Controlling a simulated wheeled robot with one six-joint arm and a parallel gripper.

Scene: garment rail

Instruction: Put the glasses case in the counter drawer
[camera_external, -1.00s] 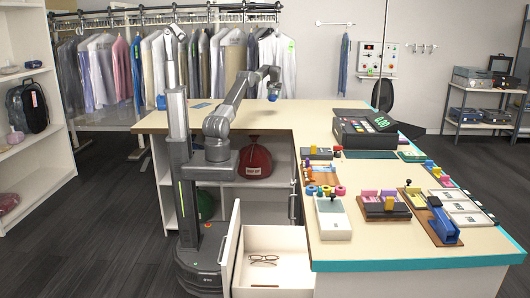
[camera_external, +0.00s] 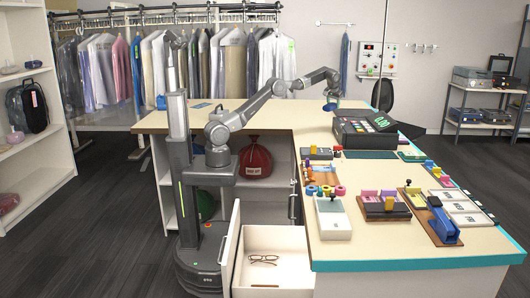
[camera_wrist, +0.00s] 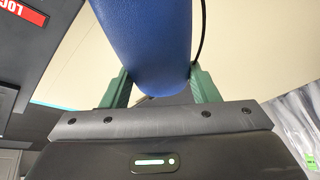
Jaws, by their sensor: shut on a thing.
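A smooth blue rounded thing, which I take to be the glasses case (camera_wrist: 152,40), is held between the green fingers of my gripper (camera_wrist: 161,86) in the wrist view. In the external view my gripper (camera_external: 331,101) is above the back of the counter, just left of the cash register, with a small bit of the blue case (camera_external: 330,107) below it. The counter drawer (camera_external: 287,240) stands pulled open at the front of the counter. A pair of glasses (camera_external: 263,260) lies inside it, and the rest of its floor looks bare.
The cash register (camera_external: 365,130) stands close to the right of my gripper. Several small trays and holders crowd the right counter (camera_external: 400,251). The left counter top (camera_external: 172,120) is mostly clear. A red bag (camera_external: 255,160) sits on the shelf below. Garments hang on the rail behind.

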